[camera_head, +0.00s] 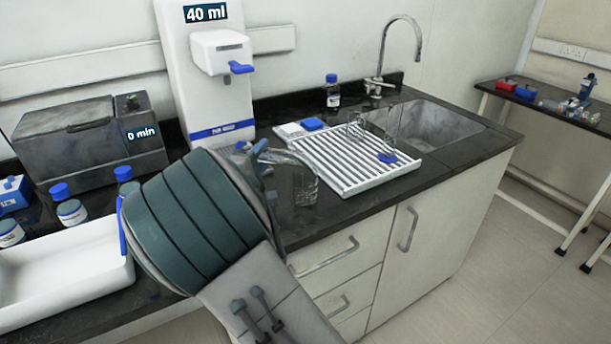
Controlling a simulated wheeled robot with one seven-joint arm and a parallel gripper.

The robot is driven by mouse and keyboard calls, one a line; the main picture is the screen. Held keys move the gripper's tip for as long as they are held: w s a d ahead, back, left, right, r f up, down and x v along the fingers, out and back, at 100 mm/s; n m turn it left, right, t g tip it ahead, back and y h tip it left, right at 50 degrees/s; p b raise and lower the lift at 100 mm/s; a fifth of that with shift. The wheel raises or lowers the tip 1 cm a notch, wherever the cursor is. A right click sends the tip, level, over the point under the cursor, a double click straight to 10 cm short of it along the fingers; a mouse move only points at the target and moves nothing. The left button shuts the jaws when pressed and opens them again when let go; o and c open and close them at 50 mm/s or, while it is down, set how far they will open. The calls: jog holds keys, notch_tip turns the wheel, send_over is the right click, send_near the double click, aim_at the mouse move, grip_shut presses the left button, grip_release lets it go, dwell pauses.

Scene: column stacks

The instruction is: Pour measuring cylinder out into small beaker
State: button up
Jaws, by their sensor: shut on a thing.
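A clear glass beaker (305,187), the small beaker as far as I can tell, stands upright on the dark worktop left of the drying rack. My gripper (258,152) is partly hidden behind my own arm, just left of and above the beaker. It is shut on a clear tube, which looks like the measuring cylinder (286,159). The cylinder is tilted almost flat, with its far end pointing right, over or close to the beaker's mouth. I cannot tell whether liquid is in the cylinder or flowing from it.
A white drying rack (350,177) with clear glassware stands right of the beaker, before the sink (440,125). A white dispenser reading 40 ml (210,75) stands behind my gripper. Blue-capped bottles (72,210) and a white tray (65,275) are at left. The worktop's front edge is close to the beaker.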

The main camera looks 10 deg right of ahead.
jog(key=shift+r+m+b, duration=0.4)
jog(key=shift+m+b, duration=0.1)
jog(key=shift+b, duration=0.15)
jog(key=shift+w+a+r, duration=0.1)
jog(key=shift+a+r, duration=0.05)
dwell(0.4)
jog(key=shift+r+m+h+b, duration=0.3)
jog(key=shift+r+m+b, duration=0.3)
jog(key=shift+m+b, duration=0.8)
jog(key=shift+r+g+b, duration=0.1)
jog(key=shift+g+b, duration=0.2)
jog(key=shift+b, duration=0.25)
